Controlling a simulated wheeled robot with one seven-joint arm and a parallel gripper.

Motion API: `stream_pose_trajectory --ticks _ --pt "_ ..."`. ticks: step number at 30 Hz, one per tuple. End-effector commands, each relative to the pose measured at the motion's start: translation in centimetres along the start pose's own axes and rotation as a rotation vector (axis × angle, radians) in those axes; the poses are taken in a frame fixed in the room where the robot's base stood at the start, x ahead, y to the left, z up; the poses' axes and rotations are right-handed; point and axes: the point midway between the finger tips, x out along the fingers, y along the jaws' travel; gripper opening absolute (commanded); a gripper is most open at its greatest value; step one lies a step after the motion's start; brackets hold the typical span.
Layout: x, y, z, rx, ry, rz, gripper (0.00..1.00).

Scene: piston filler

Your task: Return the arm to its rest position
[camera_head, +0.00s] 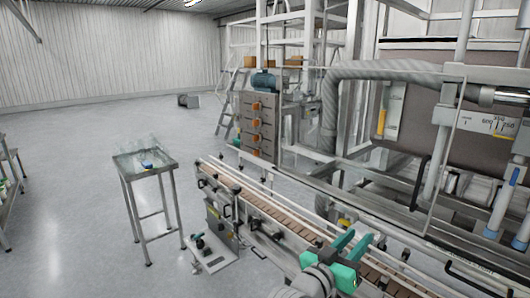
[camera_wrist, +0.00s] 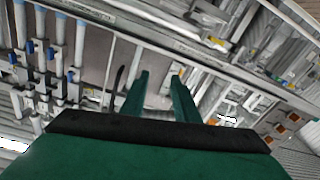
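My gripper (camera_head: 350,243) shows at the lower right of the head view, in front of the slatted conveyor (camera_head: 292,222). Its green fingers also show in the wrist view (camera_wrist: 160,95), standing apart with nothing visible between them. The gripper looks open and empty. Behind the fingers in the wrist view are machine frames and pipes, seen at a slant.
The piston filler (camera_head: 435,120) with its pipes fills the right side. A small metal table (camera_head: 172,162) holding clear items and a blue object stands left of the conveyor. A grey cabinet (camera_head: 260,127) stands behind. Open floor (camera_head: 75,150) lies at left.

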Motion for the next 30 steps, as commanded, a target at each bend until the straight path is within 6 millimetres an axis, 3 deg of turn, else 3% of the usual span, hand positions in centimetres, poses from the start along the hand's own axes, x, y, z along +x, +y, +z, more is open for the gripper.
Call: stream_pose_trajectory --ticks 1,6,15,22,30 --pt "-0.8 -0.9 2.1 -0.026 0.0 -0.032 0.28" --pt "-3.6 -3.5 7.8 -0.083 0.018 -0.146 0.28" --pt "-10.6 -6.1 17.2 -0.14 0.031 -0.344 0.28" --pt "-17.2 -6.4 23.4 -0.146 0.024 -0.486 0.28" --pt "-25.7 -5.0 28.9 -0.119 -0.001 -0.632 0.28"
